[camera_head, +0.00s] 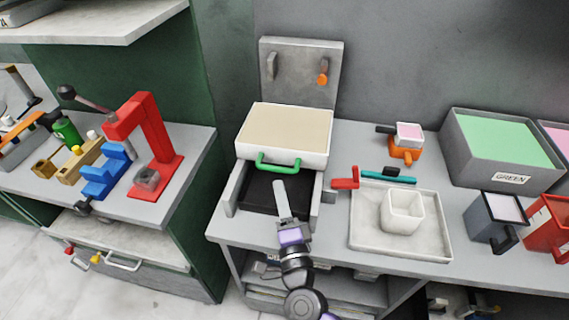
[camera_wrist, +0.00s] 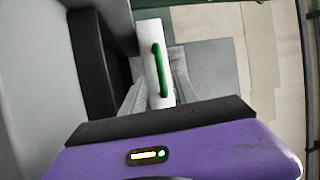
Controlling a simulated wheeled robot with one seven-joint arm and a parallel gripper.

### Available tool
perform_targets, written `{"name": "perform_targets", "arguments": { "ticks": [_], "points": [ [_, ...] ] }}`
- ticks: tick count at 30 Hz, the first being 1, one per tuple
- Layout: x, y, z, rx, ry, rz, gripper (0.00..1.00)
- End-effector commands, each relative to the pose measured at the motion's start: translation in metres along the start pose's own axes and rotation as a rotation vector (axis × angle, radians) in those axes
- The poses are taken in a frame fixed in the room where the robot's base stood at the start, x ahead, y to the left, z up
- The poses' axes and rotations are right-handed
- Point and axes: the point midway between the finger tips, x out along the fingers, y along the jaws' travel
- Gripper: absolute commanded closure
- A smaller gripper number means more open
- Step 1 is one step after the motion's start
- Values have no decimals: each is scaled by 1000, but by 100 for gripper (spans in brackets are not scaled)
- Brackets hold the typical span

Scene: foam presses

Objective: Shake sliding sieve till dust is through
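The sliding sieve (camera_head: 288,152) is a white box with a pale beige top surface and a green handle (camera_head: 279,165) on its front. It sits over the back of a grey frame (camera_head: 232,190) with a dark tray or recess (camera_head: 262,195). My gripper (camera_head: 279,183) is in front of the handle, apparently apart from it. In the wrist view the white sieve front (camera_wrist: 150,38) and green handle show beyond my gripper (camera_wrist: 157,84). Its two pale fingers stand apart with nothing held between them. I cannot tell whether dust lies on the sieve.
A pale tray (camera_head: 400,246) with a white square cup (camera_head: 403,209) lies to the right, beside a red piece (camera_head: 345,183). A grey bin marked GREEN (camera_head: 503,178) stands farther right. A grey upright panel (camera_head: 304,88) is behind the sieve. A red press (camera_head: 150,135) stands left.

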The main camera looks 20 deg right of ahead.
Motion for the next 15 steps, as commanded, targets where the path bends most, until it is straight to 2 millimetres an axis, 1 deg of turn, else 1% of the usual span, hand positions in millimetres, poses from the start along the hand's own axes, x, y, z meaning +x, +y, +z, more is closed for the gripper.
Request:
{"name": "perform_targets", "arguments": {
  "ticks": [2,5,15],
  "points": [
    [2,0,-4,34,16,4,64],
    [10,0,-4,39,18,2,64],
    [60,-1,-5,37,17,0,64]
  ]
}}
